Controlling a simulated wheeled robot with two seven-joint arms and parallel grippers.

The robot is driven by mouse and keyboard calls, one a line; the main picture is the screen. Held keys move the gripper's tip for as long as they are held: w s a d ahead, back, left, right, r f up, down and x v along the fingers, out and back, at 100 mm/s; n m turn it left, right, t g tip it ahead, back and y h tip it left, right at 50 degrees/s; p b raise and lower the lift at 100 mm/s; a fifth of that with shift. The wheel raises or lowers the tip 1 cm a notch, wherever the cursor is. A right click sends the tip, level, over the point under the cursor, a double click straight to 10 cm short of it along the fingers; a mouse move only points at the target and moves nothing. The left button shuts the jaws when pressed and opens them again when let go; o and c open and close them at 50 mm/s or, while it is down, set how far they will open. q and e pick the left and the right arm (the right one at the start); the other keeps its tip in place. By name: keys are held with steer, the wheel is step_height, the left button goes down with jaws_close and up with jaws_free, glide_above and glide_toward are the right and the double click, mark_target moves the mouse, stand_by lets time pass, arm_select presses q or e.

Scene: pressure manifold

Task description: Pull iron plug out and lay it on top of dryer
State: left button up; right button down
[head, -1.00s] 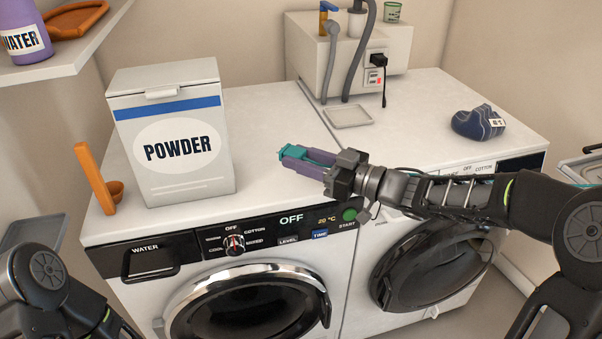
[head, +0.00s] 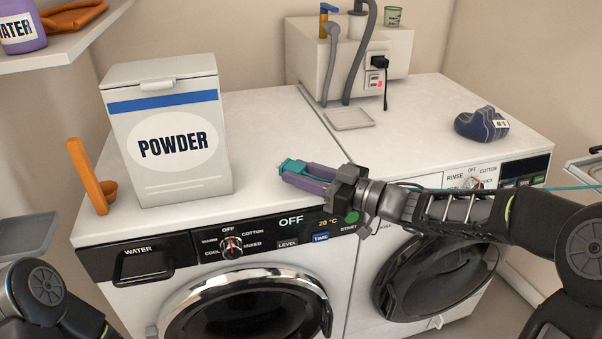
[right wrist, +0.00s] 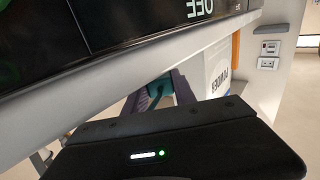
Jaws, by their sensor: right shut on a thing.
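My right gripper (head: 300,173), with purple fingers, is shut on a teal plug (head: 289,164) over the front right of the left machine's top. I cannot tell whether it touches the top. The plug also shows between the fingers in the right wrist view (right wrist: 155,92). A thin teal cord (head: 548,187) runs behind my right arm to the right. The right machine (head: 420,95) has a RINSE label. My left gripper is out of view; only its arm shows at lower left.
A POWDER box (head: 170,150) and an orange scoop (head: 92,180) stand on the left machine. A black plug (head: 379,62) sits in the socket on the grey box (head: 310,62). A shallow tray (head: 349,119) and dark-blue bundle (head: 482,124) lie behind my arm. The middle top is clear.

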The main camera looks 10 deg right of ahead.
steer(key=shift+f+b, duration=0.35)
steer(key=shift+f, duration=0.35)
stand_by(0.3)
steer(key=shift+s+f, duration=0.2)
steer(key=shift+f, duration=0.6)
steer(key=shift+b, duration=0.3)
steer(key=c, duration=0.9)
jaws_free()
steer(key=shift+d+f, duration=0.1)
steer(key=shift+c, duration=0.2)
steer(key=shift+s+d, duration=0.2)
steer(key=shift+d, duration=0.15)
steer(key=s+d+r+p, duration=0.1)
steer(key=s+d+r, duration=0.1)
steer(key=s+d, duration=0.2)
steer(key=shift+s+d, duration=0.3)
steer(key=shift+d, duration=0.3)
